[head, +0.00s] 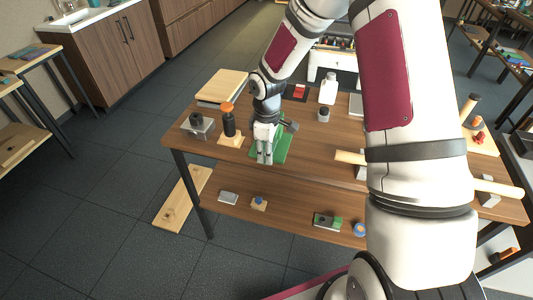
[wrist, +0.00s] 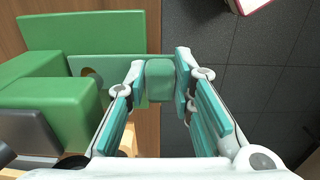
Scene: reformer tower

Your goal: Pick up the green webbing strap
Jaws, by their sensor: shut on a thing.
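My gripper (head: 265,158) is over the front edge of the wooden table in the head view, pointing down. In the wrist view my gripper (wrist: 160,82) has its teal pads closed on both sides of a short green piece. This piece looks like an end of the green webbing strap (wrist: 161,80), jutting past the table edge. A flat green strip (wrist: 118,66) with a hole lies beside it on the table side; whether the two are joined is hidden by a finger. In the head view green material (head: 284,146) shows just right of my gripper.
Larger green blocks (wrist: 50,95) and a grey part (wrist: 25,135) sit left of my fingers. An orange-topped black bottle (head: 228,122) and a grey block (head: 197,124) stand left on the table (head: 330,160). A lower shelf (head: 285,205) holds small parts. Open floor lies in front.

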